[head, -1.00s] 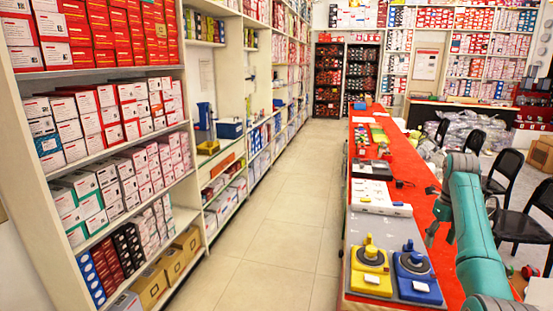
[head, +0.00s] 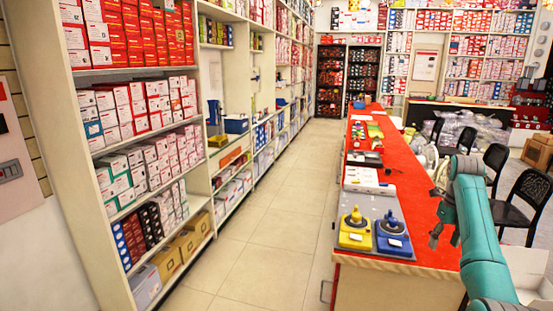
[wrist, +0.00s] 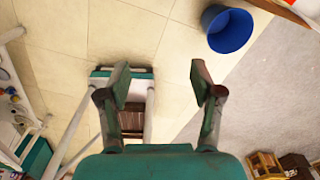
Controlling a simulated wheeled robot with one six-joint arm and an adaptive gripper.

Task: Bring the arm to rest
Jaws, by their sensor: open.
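My teal arm (head: 474,225) stands at the right of the head view, its upper part bent over. My gripper (head: 437,228) hangs from it on the left side, beside the red-topped counter in the picture. In the wrist view the two dark fingers of my gripper (wrist: 160,82) are spread apart. Nothing is held between them; the tiled floor and a teal and white structure show beyond.
The long red counter (head: 400,205) carries a yellow device (head: 356,238) and a blue device (head: 392,242) at its near end. Stocked shelves (head: 150,75) line the left. The tiled aisle (head: 270,220) is clear. Black chairs (head: 526,200) stand at right. A blue bin (wrist: 228,28) stands on the floor.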

